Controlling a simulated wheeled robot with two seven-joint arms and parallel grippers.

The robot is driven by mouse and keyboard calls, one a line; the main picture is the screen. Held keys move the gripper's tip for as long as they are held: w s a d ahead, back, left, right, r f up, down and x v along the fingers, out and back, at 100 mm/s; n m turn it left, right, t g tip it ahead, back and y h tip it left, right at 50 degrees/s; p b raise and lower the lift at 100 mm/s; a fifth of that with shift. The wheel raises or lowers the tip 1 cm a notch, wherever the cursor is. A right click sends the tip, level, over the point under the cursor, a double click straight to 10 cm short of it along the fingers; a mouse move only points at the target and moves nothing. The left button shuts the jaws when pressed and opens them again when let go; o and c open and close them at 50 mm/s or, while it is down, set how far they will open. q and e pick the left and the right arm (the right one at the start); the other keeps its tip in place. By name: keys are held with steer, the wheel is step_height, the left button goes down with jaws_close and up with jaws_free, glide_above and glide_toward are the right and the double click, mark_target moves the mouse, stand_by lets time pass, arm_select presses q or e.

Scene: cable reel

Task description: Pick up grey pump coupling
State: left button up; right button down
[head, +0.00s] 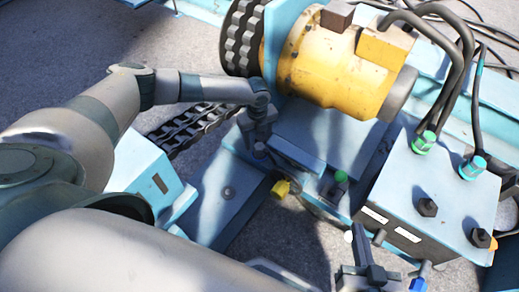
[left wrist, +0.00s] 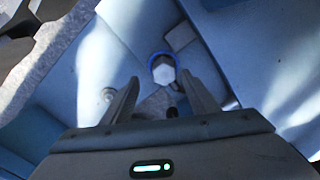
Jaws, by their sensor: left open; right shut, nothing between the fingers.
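In the left wrist view, a pale grey hexagonal coupling (left wrist: 163,71) with a blue ring around it sits in a blue recess. It is just beyond and between the fingertips of my left gripper (left wrist: 163,92), which is open and empty. In the head view, my left gripper (head: 260,148) points down over the blue frame below the yellow motor. It seems to hide the grey coupling there. My right gripper (head: 363,242) is shut and empty at the lower right, in front of the blue box.
A yellow coupling (head: 281,188) and a green-capped one (head: 341,176) are right of my left gripper. The yellow motor (head: 325,60) stands behind. A blue box (head: 450,190) with dark, green and cyan couplings and hoses stands at right. A chain (head: 190,128) lies left.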

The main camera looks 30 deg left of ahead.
mark_target(259, 145)
arm_select(q)
steer(key=shift+w+f+b, duration=0.2)
steer(key=shift+f+b, duration=0.1)
steer(key=shift+f, duration=0.45)
steer(key=f, duration=0.2)
steer(key=shift+w+d+f+b, duration=0.1)
steer(key=shift+w+f+b, duration=0.1)
steer(key=shift+f+b, duration=0.15)
steer(key=shift+f, duration=0.5)
arm_select(e)
steer(key=shift+w+a+r+t+y, duration=0.15)
steer(key=shift+a+r+t, duration=0.1)
steer(key=shift+r+t, duration=0.45)
steer(key=shift+w+a+r+t+y, duration=0.2)
steer(key=shift+r+t, duration=0.15)
steer(key=shift+r, duration=0.7)
steer(key=shift+w+a+r+t+y, duration=0.15)
steer(key=shift+a+r+t, duration=0.1)
steer(key=shift+r+t, duration=0.45)
steer(key=shift+r+g, duration=0.1)
steer(key=shift+g, duration=0.15)
arm_select(q)
steer(key=c, duration=1.2)
